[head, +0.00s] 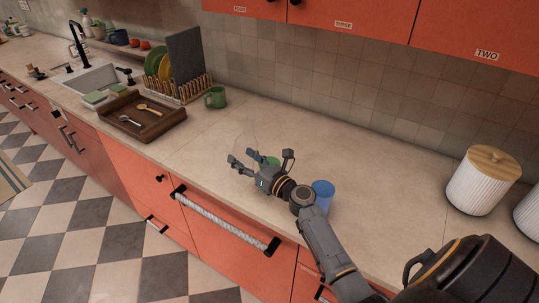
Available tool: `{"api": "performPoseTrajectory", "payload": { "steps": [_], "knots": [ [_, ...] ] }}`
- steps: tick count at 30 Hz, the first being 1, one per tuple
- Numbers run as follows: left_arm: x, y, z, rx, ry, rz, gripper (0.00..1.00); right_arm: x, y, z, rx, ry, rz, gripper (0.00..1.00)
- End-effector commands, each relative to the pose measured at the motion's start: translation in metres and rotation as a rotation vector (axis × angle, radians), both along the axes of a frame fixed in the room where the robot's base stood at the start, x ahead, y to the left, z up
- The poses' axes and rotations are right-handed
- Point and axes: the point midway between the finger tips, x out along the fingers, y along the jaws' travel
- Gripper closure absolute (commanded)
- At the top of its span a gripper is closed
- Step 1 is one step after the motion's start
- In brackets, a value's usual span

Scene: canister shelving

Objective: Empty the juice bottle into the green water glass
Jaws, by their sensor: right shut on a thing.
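My right gripper (243,163) is over the counter near its front edge, shut on a clear, see-through bottle (247,131). The bottle's faint narrow upper part shows above the fingers; its lower part is hidden by the gripper. I cannot make out any juice in it. A green glass (268,161) shows only as a small patch just behind the gripper, mostly hidden by it. I cannot tell whether the bottle touches the glass. My left gripper is not in view.
A blue cup (323,192) stands close to the right of my wrist. A green mug (215,97), a wooden tray (155,131) with spoons and a dish rack (196,90) are at the left. A white canister (481,183) stands right. The counter's middle is clear.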

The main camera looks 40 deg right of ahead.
Motion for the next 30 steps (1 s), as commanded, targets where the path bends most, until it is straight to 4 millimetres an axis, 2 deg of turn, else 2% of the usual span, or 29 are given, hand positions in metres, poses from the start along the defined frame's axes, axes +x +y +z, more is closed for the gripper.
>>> {"api": "performPoseTrajectory", "payload": {
  "steps": [1,6,9,15,26,27,30],
  "knots": [
    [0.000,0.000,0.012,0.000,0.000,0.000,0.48,0.000,-0.002,0.012,-0.021,0.002,0.000,0.78],
    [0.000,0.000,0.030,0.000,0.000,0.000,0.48,-0.001,-0.009,0.028,-0.090,0.006,-0.001,0.78],
    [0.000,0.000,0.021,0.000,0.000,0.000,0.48,-0.001,-0.025,0.016,-0.227,0.013,0.000,0.78],
    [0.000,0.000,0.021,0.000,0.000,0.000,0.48,-0.001,-0.025,0.016,-0.235,0.012,0.001,0.78],
    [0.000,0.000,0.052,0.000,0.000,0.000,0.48,0.000,-0.003,0.040,-0.230,0.013,0.001,0.78],
    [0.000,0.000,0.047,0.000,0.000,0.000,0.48,0.000,0.000,0.038,-0.235,0.011,0.001,0.78],
    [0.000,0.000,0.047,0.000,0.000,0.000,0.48,0.000,0.008,0.044,-0.235,0.012,0.002,0.78]
  ]
}}
